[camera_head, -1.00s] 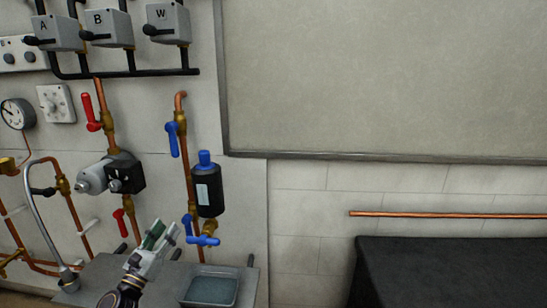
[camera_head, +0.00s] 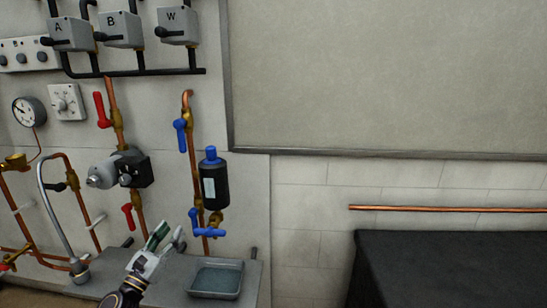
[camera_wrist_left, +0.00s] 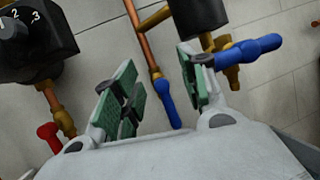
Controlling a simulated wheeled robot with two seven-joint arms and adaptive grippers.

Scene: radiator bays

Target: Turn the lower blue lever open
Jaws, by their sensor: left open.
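Two blue handles sit low on the right-hand pipework. One lower blue lever (camera_head: 194,217) hangs down beside the copper pipe; in the left wrist view (camera_wrist_left: 167,103) it hangs below a brass fitting, between my fingers in the picture. The other, a blue handle (camera_head: 209,233), lies nearly level under the black canister (camera_head: 214,185); in the left wrist view (camera_wrist_left: 250,49) it is partly behind the right finger. My left gripper (camera_head: 168,238) is open and empty, left of and slightly below both, with green pads in the left wrist view (camera_wrist_left: 155,88). My right gripper is not in view.
An upper blue lever (camera_head: 180,136) hangs higher on the same pipe. Red levers (camera_head: 127,216) and a grey pump (camera_head: 122,171) are left. A grey tray (camera_head: 216,279) stands on the ledge below. A black-covered block (camera_head: 450,270) is right.

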